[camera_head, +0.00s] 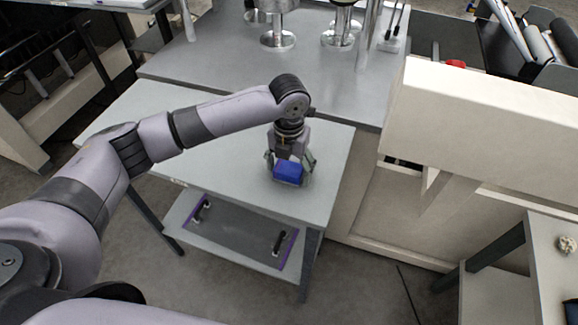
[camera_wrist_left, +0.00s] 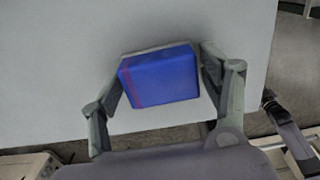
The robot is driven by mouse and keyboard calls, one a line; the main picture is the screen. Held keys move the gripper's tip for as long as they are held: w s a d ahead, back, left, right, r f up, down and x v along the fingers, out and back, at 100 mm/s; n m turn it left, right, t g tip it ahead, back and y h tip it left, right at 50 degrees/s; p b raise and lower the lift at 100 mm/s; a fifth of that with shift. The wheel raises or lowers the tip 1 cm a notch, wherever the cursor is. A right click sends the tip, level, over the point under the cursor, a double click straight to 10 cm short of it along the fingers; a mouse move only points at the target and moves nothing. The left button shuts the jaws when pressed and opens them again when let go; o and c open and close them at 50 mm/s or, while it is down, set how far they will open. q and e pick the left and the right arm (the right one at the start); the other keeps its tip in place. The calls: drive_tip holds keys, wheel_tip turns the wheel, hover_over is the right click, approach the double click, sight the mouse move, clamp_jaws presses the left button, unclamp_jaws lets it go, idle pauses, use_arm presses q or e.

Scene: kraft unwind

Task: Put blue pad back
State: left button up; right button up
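The blue pad (camera_head: 288,173) is a small block on the light grey table, near its front right part. In the left wrist view the blue pad (camera_wrist_left: 162,78) has a reddish stripe near its left end and a pale edge along its top, and lies slightly turned. My left gripper (camera_head: 290,165) points down over it, with one finger on each side. In the left wrist view the left gripper (camera_wrist_left: 164,72) looks open, the left finger very close to the pad and a small gap at the right finger. Contact is unclear. My right gripper is out of view.
A lower shelf (camera_head: 180,235) under the table holds a dark panel with two handles (camera_head: 278,242). Behind stands a grey bench (camera_head: 230,60) with metal round-based stands (camera_head: 278,40). A cream machine housing (camera_head: 480,120) blocks the right. The table's left part is clear.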

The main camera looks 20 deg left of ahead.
sight(289, 168)
use_arm(q)
drive_tip(key=shift+o, duration=0.6)
drive_tip(key=shift+r, duration=0.1)
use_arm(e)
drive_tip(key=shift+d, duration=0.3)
use_arm(q)
drive_tip(key=shift+w+r, duration=0.1)
drive_tip(key=shift+r, duration=0.25)
wheel_tip(289, 168, up, 12)
drive_tip(key=b, duration=0.3)
drive_tip(key=shift+f, duration=0.25)
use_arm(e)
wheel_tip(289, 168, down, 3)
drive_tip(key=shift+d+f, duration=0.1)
use_arm(q)
drive_tip(key=shift+f, duration=0.15)
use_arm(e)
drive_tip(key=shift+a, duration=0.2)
